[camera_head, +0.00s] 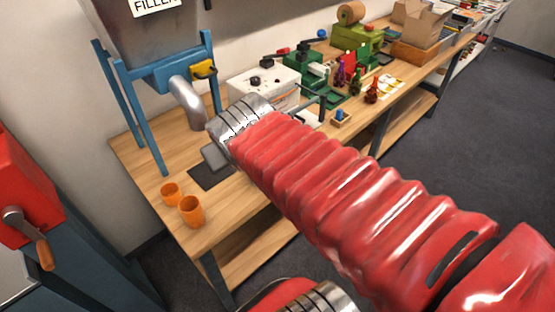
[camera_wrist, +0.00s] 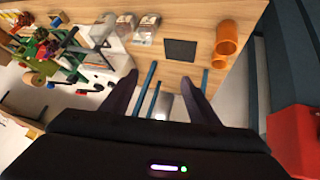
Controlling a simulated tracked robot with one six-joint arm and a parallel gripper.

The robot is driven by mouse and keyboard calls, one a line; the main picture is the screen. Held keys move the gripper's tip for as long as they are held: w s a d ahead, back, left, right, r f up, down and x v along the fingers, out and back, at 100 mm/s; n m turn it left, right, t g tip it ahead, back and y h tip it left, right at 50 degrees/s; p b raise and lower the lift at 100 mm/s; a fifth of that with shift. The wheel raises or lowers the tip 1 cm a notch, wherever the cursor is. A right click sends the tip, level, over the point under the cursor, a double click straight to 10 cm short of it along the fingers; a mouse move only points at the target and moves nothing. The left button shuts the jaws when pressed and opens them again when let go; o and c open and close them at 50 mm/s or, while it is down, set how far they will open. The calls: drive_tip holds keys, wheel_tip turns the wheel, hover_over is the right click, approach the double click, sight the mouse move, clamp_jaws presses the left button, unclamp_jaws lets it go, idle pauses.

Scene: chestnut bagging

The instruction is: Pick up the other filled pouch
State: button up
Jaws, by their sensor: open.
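Two filled pouches with brown contents lie side by side on the wooden table in the wrist view, the left pouch (camera_wrist: 126,25) and the right pouch (camera_wrist: 147,28), near the top of the picture. My gripper (camera_wrist: 161,78) is open and empty, its two dark fingers spread, and the pouches are beyond the fingertips, not between them. In the head view the pouches do not show; my red arm covers part of the table. I cannot tell which pouch is the other one.
A dark mat (camera_wrist: 181,49) lies right of the pouches, with orange cups (camera_wrist: 228,38) beyond it. The blue-legged filler (camera_head: 165,72) stands over the table. A white machine (camera_head: 262,84) and green machines (camera_head: 303,68) stand farther along. Bare wood (camera_head: 150,152) shows near the cups.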

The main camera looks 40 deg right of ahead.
drive_tip(key=w+d+f+t+h, duration=0.1)
drive_tip(key=w+d, duration=0.2)
drive_tip(key=d, duration=0.7)
drive_tip(key=w+d+f+t+h, duration=0.1)
drive_tip(key=w+d+t+h, duration=0.1)
drive_tip(key=d, duration=0.8)
drive_tip(key=s+f+n+t+y, duration=0.1)
drive_tip(key=s+f+n+y, duration=0.1)
drive_tip(key=s+f+y, duration=0.5)
wheel_tip(320, 180, down, 3)
drive_tip(key=shift+d+r+t, duration=0.2)
drive_tip(key=shift+d+t, duration=0.1)
drive_tip(key=shift+t, duration=0.1)
drive_tip(key=shift+w, duration=0.15)
drive_tip(key=x, duration=0.8)
drive_tip(key=shift+w, duration=0.25)
drive_tip(key=shift+f, duration=0.15)
